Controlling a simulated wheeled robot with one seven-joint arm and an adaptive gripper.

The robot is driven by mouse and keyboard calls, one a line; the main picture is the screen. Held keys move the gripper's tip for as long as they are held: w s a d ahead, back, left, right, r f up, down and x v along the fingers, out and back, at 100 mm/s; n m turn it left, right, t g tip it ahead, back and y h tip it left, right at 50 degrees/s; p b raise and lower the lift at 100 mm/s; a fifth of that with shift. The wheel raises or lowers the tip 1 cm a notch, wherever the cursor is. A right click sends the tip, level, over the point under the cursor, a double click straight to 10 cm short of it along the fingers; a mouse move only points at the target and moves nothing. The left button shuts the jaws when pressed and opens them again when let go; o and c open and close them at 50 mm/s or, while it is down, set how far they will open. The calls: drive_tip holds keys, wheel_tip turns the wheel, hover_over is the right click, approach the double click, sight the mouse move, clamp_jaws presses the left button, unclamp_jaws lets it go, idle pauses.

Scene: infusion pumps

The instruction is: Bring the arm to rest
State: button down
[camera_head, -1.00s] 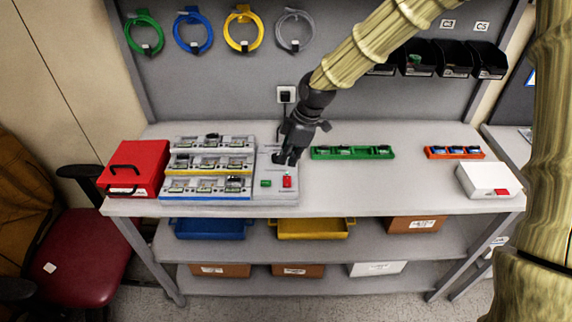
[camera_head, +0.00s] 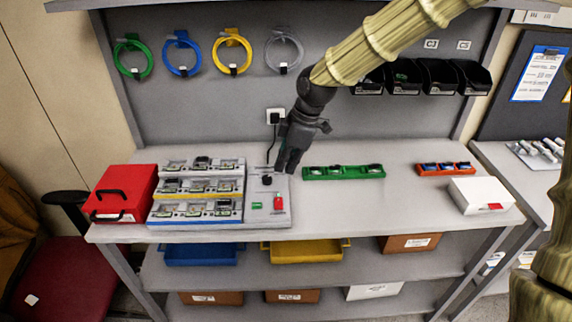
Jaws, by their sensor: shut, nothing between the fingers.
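My arm (camera_head: 395,45) reaches in from the upper right, its segments a bamboo-like yellow. My black gripper (camera_head: 284,168) points down above the back of the grey control panel on the workbench (camera_head: 400,205). Its fingers are together with nothing between them. The grey panel (camera_head: 268,212) carries a black knob, a small green button and a red switch (camera_head: 278,202). The gripper tips look close to the black knob (camera_head: 267,181); whether they touch anything I cannot tell.
A pump rack (camera_head: 200,190) and red toolbox (camera_head: 121,193) stand left of the panel. A green tray (camera_head: 344,173), an orange tray (camera_head: 446,169) and a white box (camera_head: 480,195) stand to the right. Black bins (camera_head: 438,77) and coiled cables (camera_head: 232,51) hang behind. The bench's front right middle is clear.

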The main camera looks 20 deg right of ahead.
drive_tip(key=s+f+m, duration=0.1)
drive_tip(key=s+f, duration=0.1)
drive_tip(key=f, duration=0.3)
drive_tip(key=s+a+f+m, duration=0.1)
drive_tip(key=s+f+m, duration=0.1)
drive_tip(key=f, duration=0.4)
drive_tip(key=s+f+m, duration=0.1)
drive_tip(key=f, duration=0.5)
drive_tip(key=shift+s+a+m+g+b, duration=0.3)
drive_tip(key=shift+s+a+b, duration=0.1)
drive_tip(key=s+d+f+m+h+b, duration=0.1)
drive_tip(key=s+d+f+m, duration=0.2)
drive_tip(key=s+f+m, duration=1.15)
drive_tip(key=s+d+f+n+h, duration=0.1)
drive_tip(key=s+d+f, duration=0.1)
drive_tip(key=s+f, duration=0.4)
drive_tip(key=s+d+f+n+h, duration=0.1)
drive_tip(key=s+d+f+n, duration=0.1)
drive_tip(key=s+f, duration=0.4)
drive_tip(key=s+b, duration=0.1)
drive_tip(key=s, duration=0.3)
drive_tip(key=shift+d+f, duration=0.35)
drive_tip(key=shift+s, duration=0.1)
